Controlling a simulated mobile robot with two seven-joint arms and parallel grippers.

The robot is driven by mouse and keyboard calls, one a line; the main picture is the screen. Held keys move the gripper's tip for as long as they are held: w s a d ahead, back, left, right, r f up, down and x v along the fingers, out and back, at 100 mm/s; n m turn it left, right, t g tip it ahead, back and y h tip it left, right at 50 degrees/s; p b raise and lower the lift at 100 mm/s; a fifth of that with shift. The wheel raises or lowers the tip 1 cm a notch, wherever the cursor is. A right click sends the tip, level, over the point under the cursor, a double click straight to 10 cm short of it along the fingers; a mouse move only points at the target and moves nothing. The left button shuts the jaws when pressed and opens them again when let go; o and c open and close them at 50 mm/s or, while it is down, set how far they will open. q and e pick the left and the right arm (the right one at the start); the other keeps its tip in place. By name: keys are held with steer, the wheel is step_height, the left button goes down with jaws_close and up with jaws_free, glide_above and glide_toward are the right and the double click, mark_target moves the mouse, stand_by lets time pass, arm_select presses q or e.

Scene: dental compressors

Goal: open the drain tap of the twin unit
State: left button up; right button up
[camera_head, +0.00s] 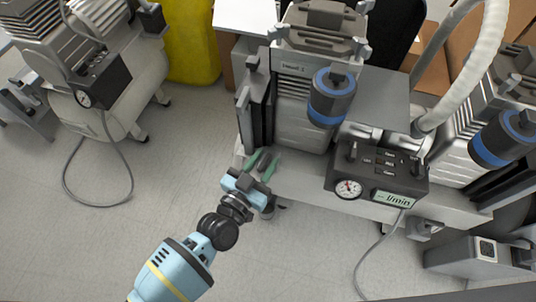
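The twin unit is the large compressor (300,121) at centre and right, with two blue-banded cylinders and a grey base tank. My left gripper (263,161) is at the left end of this unit, low by the tank. Its two green fingers stand apart, with a small dark part between them. I cannot tell whether that part is the drain tap or whether the fingers touch it. No drain tap shows clearly elsewhere; the gripper covers part of the tank end. My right gripper is not in view.
A control box (377,171) with a round gauge and display juts from the unit's front, a hose hanging below. Another compressor (112,88) stands at upper left, near a yellow container (192,42). The grey floor (165,170) between the compressors is clear.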

arm_select(q)
steer(key=shift+x, duration=1.15)
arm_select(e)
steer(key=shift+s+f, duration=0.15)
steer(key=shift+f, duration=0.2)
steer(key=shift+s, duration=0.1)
arm_select(q)
steer(key=shift+c, duration=0.7)
jaws_close()
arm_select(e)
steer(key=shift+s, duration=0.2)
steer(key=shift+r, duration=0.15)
